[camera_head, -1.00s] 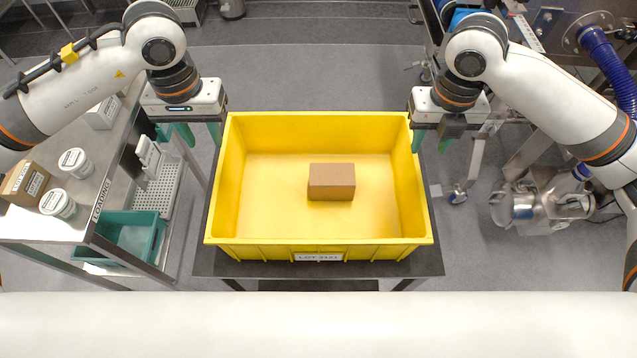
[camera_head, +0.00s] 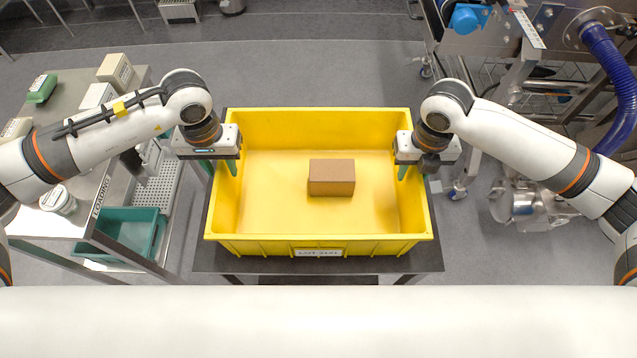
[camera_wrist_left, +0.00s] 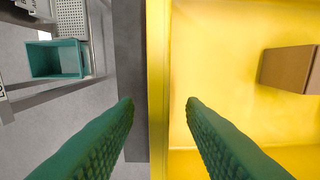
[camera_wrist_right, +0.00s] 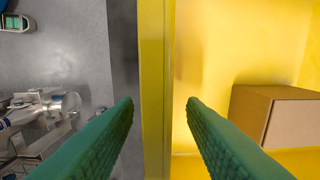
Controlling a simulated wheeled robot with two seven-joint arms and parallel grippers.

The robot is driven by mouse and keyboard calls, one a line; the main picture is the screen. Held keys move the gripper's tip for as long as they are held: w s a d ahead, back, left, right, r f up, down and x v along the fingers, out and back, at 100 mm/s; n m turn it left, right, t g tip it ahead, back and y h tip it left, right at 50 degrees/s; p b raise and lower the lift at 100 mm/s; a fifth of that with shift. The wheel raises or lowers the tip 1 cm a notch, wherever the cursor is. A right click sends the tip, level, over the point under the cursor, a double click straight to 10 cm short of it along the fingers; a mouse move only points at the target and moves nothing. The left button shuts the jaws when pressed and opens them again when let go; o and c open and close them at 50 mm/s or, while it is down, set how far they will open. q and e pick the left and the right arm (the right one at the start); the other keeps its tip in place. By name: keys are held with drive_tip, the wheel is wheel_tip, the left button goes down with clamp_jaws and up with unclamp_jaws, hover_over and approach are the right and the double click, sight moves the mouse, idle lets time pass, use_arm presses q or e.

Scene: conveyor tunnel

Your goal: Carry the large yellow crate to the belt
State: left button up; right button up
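The large yellow crate (camera_head: 318,244) stands on a dark-topped stand (camera_head: 215,262), with a brown box (camera_head: 331,178) inside it. My left gripper (camera_head: 220,168) is open at the crate's left wall. In the left wrist view its green fingers (camera_wrist_left: 159,105) lie on either side of that wall (camera_wrist_left: 158,60), with gaps. My right gripper (camera_head: 416,171) is open at the right wall. In the right wrist view its fingers (camera_wrist_right: 159,105) are also on either side of the wall (camera_wrist_right: 155,60), apart from it. I cannot make out the belt's surface.
At left is a steel loading table (camera_head: 75,110) with cartons and tubs, and a teal bin (camera_head: 130,233) below. At right are steel machinery with a blue motor (camera_head: 466,18), a blue hose (camera_head: 620,80) and a steel fitting (camera_head: 515,207). Grey floor (camera_head: 310,65) beyond the crate is clear.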

use_arm(q)
drive_tip(key=shift+f, duration=0.35)
use_arm(e)
drive_tip(key=shift+f, duration=0.3)
use_arm(q)
drive_tip(key=shift+c, duration=0.4)
use_arm(e)
drive_tip(key=shift+c, duration=0.4)
use_arm(q)
clamp_jaws()
use_arm(e)
clamp_jaws()
use_arm(q)
drive_tip(key=shift+r, duration=0.15)
use_arm(e)
drive_tip(key=shift+r, duration=0.1)
